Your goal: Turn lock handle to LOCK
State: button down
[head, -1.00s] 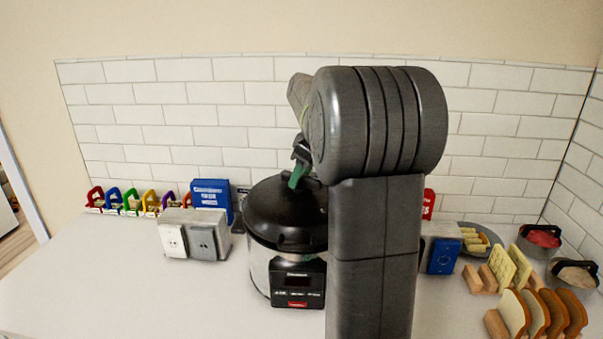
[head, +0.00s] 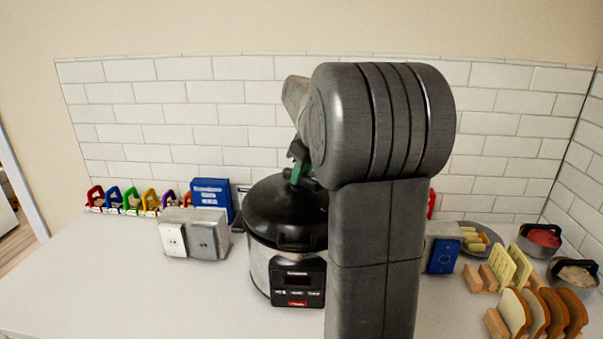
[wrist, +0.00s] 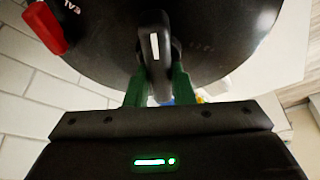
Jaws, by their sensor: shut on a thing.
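In the wrist view the lid (wrist: 220,35) fills the top, with a black lock handle (wrist: 154,50) bearing a white stripe. My gripper (wrist: 154,78) has its green fingers on either side of the handle, shut on it. In the head view my gripper (head: 298,172) shows over the lid. A red piece (wrist: 45,28) lies at the lid's edge. The LOCK marking cannot be made out.
Several coloured padlock-shaped items (head: 130,202), a blue box (head: 212,195) and grey outlet boxes (head: 195,235) stand left of the cooker. Bread slices in a rack (head: 535,312), bowls (head: 572,272) and a plate (head: 482,238) stand right. The tiled wall (head: 200,110) is close behind. The front left counter is clear.

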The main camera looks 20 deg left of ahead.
jog(key=shift+m+t+h, duration=0.4)
jog(key=shift+m+t, duration=0.4)
jog(key=shift+m, duration=1.4)
jog(key=c, duration=1.2)
grip_release()
jog(key=shift+c, duration=0.2)
jog(key=v, duration=1.4)
jog(key=shift+b, duration=0.45)
jog(key=shift+a+f, duration=0.15)
